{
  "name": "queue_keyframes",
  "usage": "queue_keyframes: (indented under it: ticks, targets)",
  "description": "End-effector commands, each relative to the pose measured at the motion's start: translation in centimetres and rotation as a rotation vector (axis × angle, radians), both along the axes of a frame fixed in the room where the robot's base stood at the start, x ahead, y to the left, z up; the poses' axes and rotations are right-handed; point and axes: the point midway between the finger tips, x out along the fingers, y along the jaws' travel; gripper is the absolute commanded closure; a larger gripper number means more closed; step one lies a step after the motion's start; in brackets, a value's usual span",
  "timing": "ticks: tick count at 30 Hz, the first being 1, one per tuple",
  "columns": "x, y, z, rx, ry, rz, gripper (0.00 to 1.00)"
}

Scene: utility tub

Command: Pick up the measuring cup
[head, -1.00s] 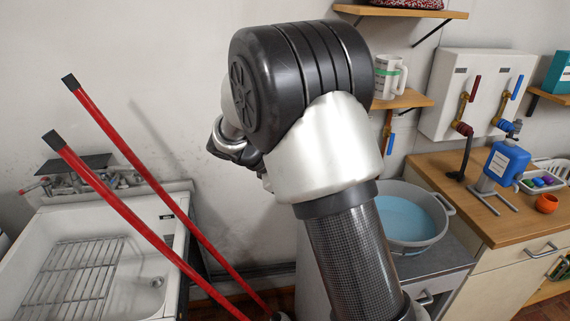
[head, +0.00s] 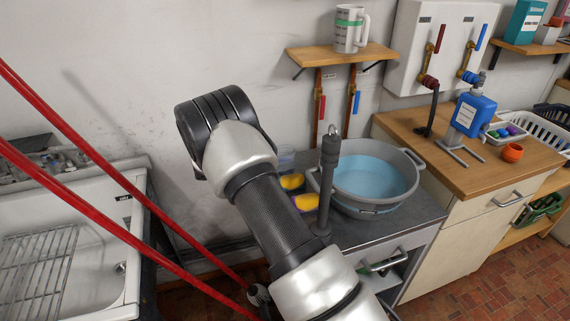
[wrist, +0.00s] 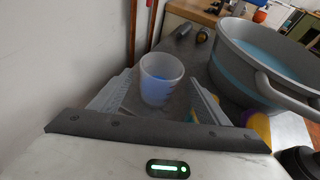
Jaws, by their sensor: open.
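A translucent measuring cup (wrist: 160,82) with blue markings stands upright on the grey counter in the wrist view. My gripper (wrist: 161,88) is open, with one finger on each side of the cup. The cup appears between the fingers, and I cannot tell whether either finger touches it. In the head view the cup (head: 287,158) shows as a small pale shape beside my arm, partly hidden. My gripper is hidden behind my arm there.
A grey basin of blue water (head: 368,176) stands right of the cup. Yellow-topped sponges (head: 292,181) and a dark upright cylinder (head: 328,180) stand nearby. The wall is close on the left. A shelf (head: 340,55) with a white jug (head: 350,29) hangs above.

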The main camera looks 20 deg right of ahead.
Motion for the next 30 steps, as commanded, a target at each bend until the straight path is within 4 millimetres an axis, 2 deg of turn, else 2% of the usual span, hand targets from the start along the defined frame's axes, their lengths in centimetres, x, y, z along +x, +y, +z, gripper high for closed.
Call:
queue_keyframes:
  ticks: [10,18,25,30]
  targets:
    - [0.8,-2.2,-1.0,0.001,0.001,-0.001,0.3]
    - [2.1,-5.4,-2.4,0.001,-0.001,-0.002,0.3]
    - [2.2,-5.7,-2.5,0.001,-0.001,0.0,0.3]
    - [2.2,-5.7,-2.5,0.001,0.0,0.0,0.57]
